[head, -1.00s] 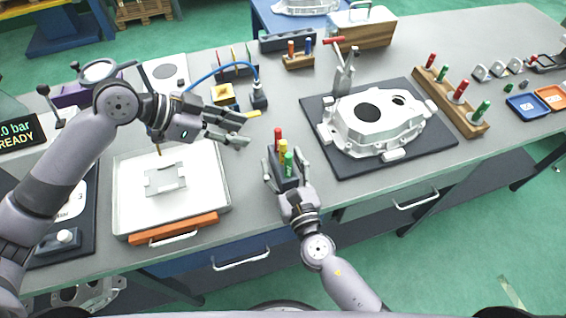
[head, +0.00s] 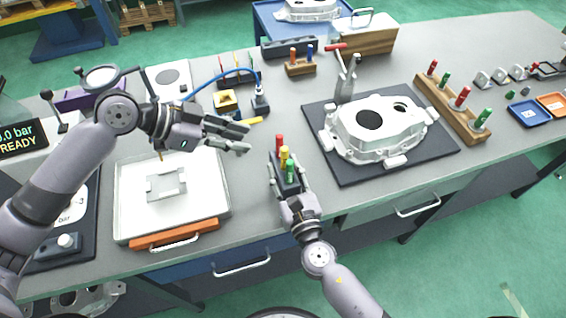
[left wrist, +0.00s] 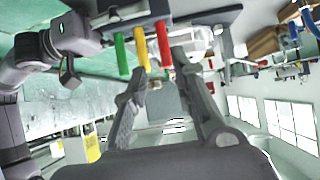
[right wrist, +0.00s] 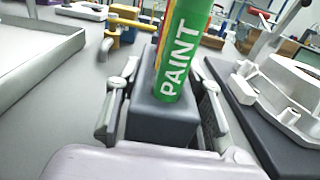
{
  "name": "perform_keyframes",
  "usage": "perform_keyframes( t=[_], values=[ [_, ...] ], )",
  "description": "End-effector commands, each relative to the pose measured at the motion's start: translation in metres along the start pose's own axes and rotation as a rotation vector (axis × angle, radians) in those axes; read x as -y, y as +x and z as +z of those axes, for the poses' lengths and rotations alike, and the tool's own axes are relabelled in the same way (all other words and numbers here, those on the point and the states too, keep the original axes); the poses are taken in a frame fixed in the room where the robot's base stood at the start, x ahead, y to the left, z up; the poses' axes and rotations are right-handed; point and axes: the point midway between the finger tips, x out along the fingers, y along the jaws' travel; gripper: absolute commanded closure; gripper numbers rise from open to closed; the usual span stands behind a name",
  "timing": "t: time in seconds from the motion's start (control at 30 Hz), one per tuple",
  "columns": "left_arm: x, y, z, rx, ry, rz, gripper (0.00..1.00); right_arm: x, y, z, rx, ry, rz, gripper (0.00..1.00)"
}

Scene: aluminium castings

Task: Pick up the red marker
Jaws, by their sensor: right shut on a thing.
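The red marker (head: 279,143) stands upright in a dark block (head: 287,184), in line with a yellow marker (head: 284,155) and a green marker (head: 290,169). My right gripper (head: 289,182) is shut on the block's sides; the right wrist view shows the block (right wrist: 160,122) between its fingers and the green marker (right wrist: 183,50) close up. My left gripper (head: 245,140) is open and empty, left of the red marker and apart from it. In the left wrist view the red marker (left wrist: 164,42) appears beyond the open fingers (left wrist: 155,75).
A silver casting (head: 375,132) lies on a dark mat (head: 345,172) to the right. A white tray (head: 125,200) is at left. A wooden rack (head: 440,103) of red and green markers stands farther right. A blue hose fitting (head: 261,103) is behind.

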Motion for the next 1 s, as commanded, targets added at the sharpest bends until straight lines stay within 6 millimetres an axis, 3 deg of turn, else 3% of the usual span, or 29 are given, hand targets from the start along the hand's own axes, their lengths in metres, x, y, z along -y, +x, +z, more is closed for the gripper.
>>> perform_keyframes(
  t=[0.2,0.4,0.7,1.0],
  values=[
    [-0.006,-0.008,0.019,-0.148,-0.002,0.018,0.77,0.0,0.0,0.0,-0.001,0.0,-0.001,0.95],
    [-0.001,-0.013,0.025,-0.233,-0.007,-0.013,0.77,0.0,0.0,0.0,-0.001,0.0,-0.001,0.95],
    [0.001,0.034,0.012,-0.245,-0.005,-0.017,0.77,0.0,0.0,0.0,0.0,0.0,-0.001,0.95],
    [0.002,0.059,0.007,-0.243,-0.006,-0.017,0.77,0.0,0.0,0.0,-0.001,0.0,-0.001,0.95]
  ],
)
